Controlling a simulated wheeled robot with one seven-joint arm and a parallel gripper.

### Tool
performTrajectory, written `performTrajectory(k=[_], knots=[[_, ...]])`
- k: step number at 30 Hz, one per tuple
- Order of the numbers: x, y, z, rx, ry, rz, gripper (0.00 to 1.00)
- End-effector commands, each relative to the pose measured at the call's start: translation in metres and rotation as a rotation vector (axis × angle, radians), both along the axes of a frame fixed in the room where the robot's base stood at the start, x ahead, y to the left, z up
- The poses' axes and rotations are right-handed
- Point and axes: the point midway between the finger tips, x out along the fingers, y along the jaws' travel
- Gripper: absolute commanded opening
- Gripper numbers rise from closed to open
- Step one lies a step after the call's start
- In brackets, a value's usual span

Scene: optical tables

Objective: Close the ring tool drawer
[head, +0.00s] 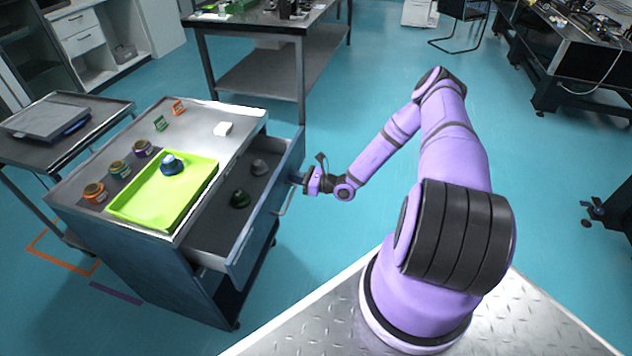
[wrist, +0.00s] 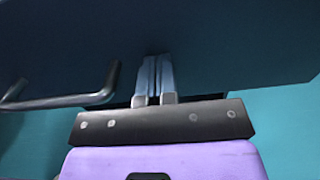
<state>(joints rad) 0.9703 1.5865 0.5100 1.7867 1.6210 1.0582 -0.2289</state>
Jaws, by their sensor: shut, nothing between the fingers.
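The ring tool drawer (head: 214,233) is pulled out from the right side of the blue-grey cabinet (head: 155,262). A dark green round object (head: 240,199) and a grey round object (head: 260,167) lie inside it. The drawer's bar handle (head: 286,197) is on its outer face, and the handle also shows at the left of the wrist view (wrist: 70,101). My gripper (head: 293,179) is at the drawer front, beside the handle and not around it. In the wrist view my fingers (wrist: 154,75) are together, empty, and pointing at the dark drawer face; whether they touch it I cannot tell.
A side table (head: 65,152) stands at the left. Teal floor is clear right of the drawer.

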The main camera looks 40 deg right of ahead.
Motion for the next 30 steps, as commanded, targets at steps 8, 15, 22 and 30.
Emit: performTrajectory(k=[8, 15, 22, 30], knots=[[0.059, 0.048, 0.0, 0.0, -0.001, 0.003, 0.0], [0.096, 0.076, 0.0, 0.001, 0.0, 0.001, 0.0], [0.114, 0.089, 0.0, 0.001, -0.001, 0.0, 0.0], [0.121, 0.094, 0.001, 0.001, -0.002, 0.0, 0.0]])
